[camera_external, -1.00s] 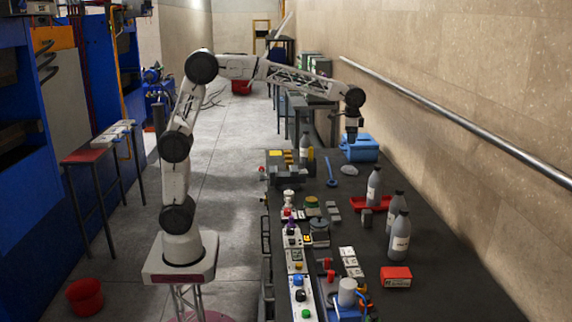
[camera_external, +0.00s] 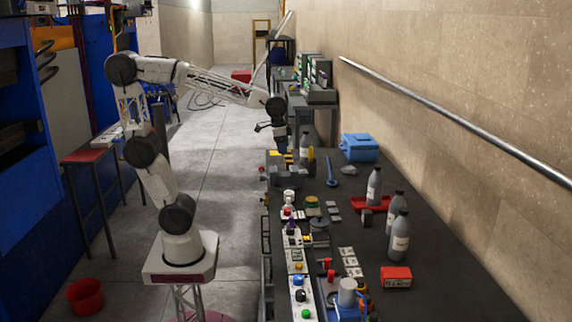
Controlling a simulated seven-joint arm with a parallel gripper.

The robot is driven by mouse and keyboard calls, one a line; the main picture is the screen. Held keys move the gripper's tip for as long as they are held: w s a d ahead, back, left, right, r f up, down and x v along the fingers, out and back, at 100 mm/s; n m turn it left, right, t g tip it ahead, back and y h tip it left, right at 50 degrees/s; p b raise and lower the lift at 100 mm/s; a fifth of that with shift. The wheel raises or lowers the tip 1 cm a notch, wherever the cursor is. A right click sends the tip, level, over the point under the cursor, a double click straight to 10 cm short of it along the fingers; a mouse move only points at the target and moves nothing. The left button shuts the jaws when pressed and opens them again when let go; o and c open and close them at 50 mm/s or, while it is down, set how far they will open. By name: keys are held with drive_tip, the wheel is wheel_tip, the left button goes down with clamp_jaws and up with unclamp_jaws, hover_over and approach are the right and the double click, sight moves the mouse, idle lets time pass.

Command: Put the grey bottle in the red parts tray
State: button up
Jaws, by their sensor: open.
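My gripper (camera_external: 283,150) is open and empty, pointing down above the far left end of the dark workbench. A grey bottle (camera_external: 305,148) stands upright just to its right, partly behind other items. The red parts tray (camera_external: 385,203) lies on the bench at right of centre. A grey bottle with a pale label (camera_external: 374,184) stands upright and appears to be in that tray. Two more grey bottles, one farther (camera_external: 398,201) and one nearer (camera_external: 399,239), stand on the bench in front of the tray. My gripper is apart from the tray.
A blue toolbox (camera_external: 360,147) stands at the back right, with a blue wrench (camera_external: 331,170) to its left. A red box (camera_external: 396,277) lies near the front bottles. Switches and parts crowd the bench's left edge. A wall rail (camera_external: 450,122) runs along the right.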

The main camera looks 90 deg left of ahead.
drive_tip(key=s+f, duration=0.4)
drive_tip(key=s, duration=0.5)
drive_tip(key=s+f+n, duration=0.1)
drive_tip(key=s+f, duration=0.4)
drive_tip(key=s, duration=0.4)
drive_tip(key=shift+s+d+f+n+t, duration=0.3)
drive_tip(key=shift+s+d+t, duration=0.05)
drive_tip(key=shift+s+t, duration=0.05)
